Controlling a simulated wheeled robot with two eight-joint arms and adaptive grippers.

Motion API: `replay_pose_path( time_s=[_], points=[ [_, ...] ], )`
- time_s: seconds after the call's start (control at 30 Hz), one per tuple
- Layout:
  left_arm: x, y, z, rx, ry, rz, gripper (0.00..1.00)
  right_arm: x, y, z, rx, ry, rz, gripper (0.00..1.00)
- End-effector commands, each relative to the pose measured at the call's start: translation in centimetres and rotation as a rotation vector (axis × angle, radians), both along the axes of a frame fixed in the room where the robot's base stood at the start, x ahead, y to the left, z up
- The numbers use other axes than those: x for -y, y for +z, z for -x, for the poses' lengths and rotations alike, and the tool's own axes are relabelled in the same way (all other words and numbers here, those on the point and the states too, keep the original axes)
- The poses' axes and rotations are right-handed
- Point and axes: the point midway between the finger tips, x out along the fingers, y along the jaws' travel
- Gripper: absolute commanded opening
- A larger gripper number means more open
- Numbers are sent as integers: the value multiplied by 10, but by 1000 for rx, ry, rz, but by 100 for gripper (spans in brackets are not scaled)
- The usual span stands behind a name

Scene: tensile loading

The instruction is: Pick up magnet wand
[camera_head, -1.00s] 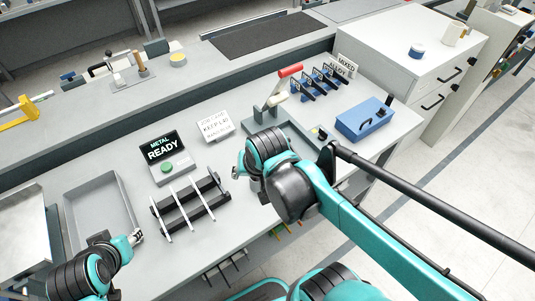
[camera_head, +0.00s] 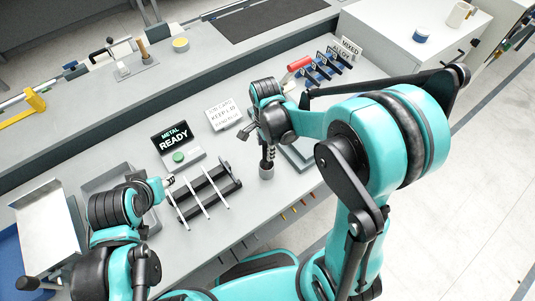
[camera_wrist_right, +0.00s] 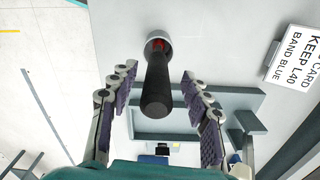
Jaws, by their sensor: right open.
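The magnet wand has a black handle (camera_wrist_right: 156,88) with a bit of red at its base, standing in a round grey holder (camera_wrist_right: 158,47). In the head view the dark handle (camera_head: 267,152) rises from the grey holder (camera_head: 267,171), just below my right gripper (camera_head: 255,135). In the right wrist view my right gripper (camera_wrist_right: 158,72) is open, with one finger on each side of the handle and visible gaps on both sides. My left gripper (camera_head: 167,182) is near the rack's left end; its jaws are too small to judge.
A black rack with white rods (camera_head: 205,190) stands left of the wand. A METAL READY sign (camera_head: 174,137), a white card (camera_head: 223,115) and a red-handled tool (camera_head: 299,64) are behind. A grey tray frame (camera_wrist_right: 225,97) lies close by.

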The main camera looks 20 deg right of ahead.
Motion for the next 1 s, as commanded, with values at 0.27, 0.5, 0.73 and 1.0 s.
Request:
replay_pose_path(
  time_s=[0.27, 0.5, 0.73, 1.0],
  points=[
    [0, -10, 0, 0, 0, 0, 40, 2, -40, 3, 1, 1, 0, 48],
    [0, -10, 0, 0, 0, 0, 40, 2, -43, 3, 1, 1, 0, 48],
    [0, -10, 0, 0, 0, 0, 40, 2, -42, 3, 1, 1, 0, 0],
    [0, -10, 0, 0, 0, 0, 40, 2, -42, 3, 1, 1, 0, 0]
  ],
)
